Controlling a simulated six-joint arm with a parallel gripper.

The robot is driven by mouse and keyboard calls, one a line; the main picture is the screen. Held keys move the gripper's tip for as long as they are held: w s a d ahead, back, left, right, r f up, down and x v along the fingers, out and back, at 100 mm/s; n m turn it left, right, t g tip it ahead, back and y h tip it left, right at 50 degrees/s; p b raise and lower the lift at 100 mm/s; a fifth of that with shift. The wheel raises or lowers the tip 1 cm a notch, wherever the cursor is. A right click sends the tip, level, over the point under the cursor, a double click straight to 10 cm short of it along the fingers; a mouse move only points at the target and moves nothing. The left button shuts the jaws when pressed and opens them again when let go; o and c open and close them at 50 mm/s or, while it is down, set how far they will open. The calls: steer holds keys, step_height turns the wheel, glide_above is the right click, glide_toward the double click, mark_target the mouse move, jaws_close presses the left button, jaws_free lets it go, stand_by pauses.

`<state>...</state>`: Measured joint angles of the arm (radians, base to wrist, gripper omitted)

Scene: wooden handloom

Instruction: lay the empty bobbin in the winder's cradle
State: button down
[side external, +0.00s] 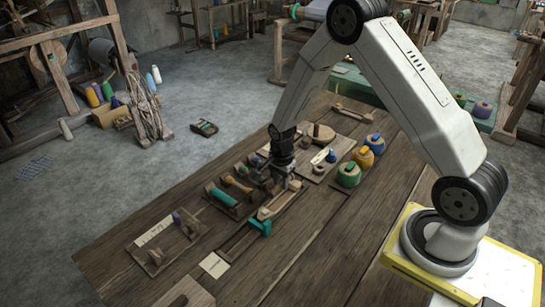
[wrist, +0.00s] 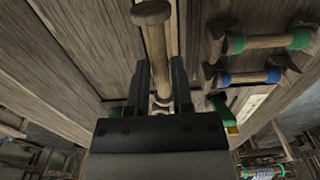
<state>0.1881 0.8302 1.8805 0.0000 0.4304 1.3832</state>
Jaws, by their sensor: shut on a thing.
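A bare wooden bobbin (wrist: 157,45) with a round flanged end runs between the two dark fingers of my gripper (wrist: 158,66) in the wrist view. The fingers are shut on it, and no thread shows on its visible part. In the side view my gripper (side external: 284,183) points down over the middle of the bench; the bobbin cannot be made out clearly there. A wooden stand with small uprights and a purple piece, seemingly the winder (side external: 157,257), is at the bench's left end, apart from my gripper. I cannot make out its cradle clearly.
Wooden holders with a green bobbin (side external: 221,197) and a yellow bobbin (side external: 237,184) lie left of my gripper. A teal piece (side external: 261,226) lies in front. Several thread cones, including an orange-yellow one (side external: 363,158), stand to the right. The bench's (side external: 340,235) near right part is clear.

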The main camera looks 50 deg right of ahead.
step_height(320, 180, up, 8)
steer(key=shift+r, duration=0.1)
steer(key=w+d+t, duration=0.1)
steer(key=w+d, duration=0.4)
steer(key=d, duration=0.6)
steer(key=w+d+t, duration=0.2)
steer(key=w+d, duration=0.2)
steer(key=d, duration=0.8)
steer(key=shift+a+f, duration=0.25)
steer(key=shift+f, duration=1.05)
steer(key=shift+a+f, duration=0.2)
steer(key=shift+f, duration=1.1)
steer(key=shift+f, duration=0.1)
steer(key=shift+f, duration=2.8)
steer(key=shift+f, duration=0.7)
